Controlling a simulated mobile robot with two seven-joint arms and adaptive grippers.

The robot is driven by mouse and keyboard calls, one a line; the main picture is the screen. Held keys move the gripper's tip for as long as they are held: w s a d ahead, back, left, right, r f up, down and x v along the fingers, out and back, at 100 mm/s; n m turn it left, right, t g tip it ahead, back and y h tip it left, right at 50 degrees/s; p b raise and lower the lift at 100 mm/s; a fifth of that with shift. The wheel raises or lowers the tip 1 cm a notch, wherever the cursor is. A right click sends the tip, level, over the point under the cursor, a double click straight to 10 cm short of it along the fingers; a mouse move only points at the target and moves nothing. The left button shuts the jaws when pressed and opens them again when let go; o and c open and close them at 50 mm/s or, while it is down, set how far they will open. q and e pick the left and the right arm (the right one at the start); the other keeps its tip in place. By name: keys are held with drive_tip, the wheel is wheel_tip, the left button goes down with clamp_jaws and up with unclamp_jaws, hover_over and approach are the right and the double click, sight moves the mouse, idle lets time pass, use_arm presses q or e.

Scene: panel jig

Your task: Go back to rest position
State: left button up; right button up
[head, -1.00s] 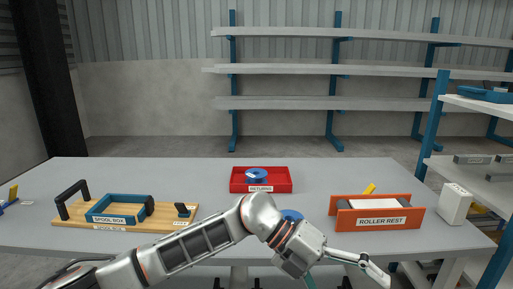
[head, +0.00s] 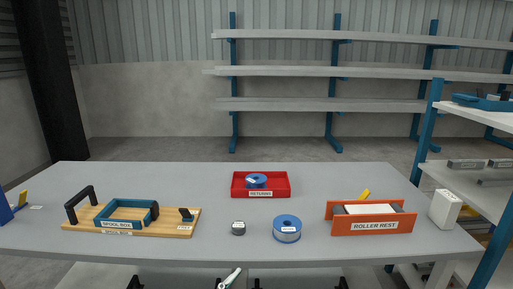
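A small part of one of my grippers (head: 230,278) shows at the bottom edge of the head view, below the table's front edge. I cannot tell which arm it belongs to or whether it is open. The rest of my arms is out of view. The grey table (head: 330,182) is in front of me. A blue spool (head: 287,228) and a small dark round piece (head: 238,228) stand apart near its front middle.
A wooden board (head: 180,229) with a blue spool box (head: 128,208) lies at left. A red returns tray (head: 290,187) holding a blue spool (head: 257,180) is at centre back. An orange roller rest (head: 373,226) and a white box (head: 445,209) stand at right. Shelves rise behind.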

use_arm(q)
drive_tip(key=s+a+f+n+g+y+p, duration=0.1)
drive_tip(key=s+a+f+n+g+y, duration=0.5)
drive_tip(key=s+a+f, duration=1.4)
wheel_tip(320, 180, down, 3)
drive_tip(key=n+y, duration=0.1)
drive_tip(key=y, duration=0.2)
drive_tip(key=shift+a+n+p, duration=0.2)
drive_tip(key=shift+n+p, duration=0.2)
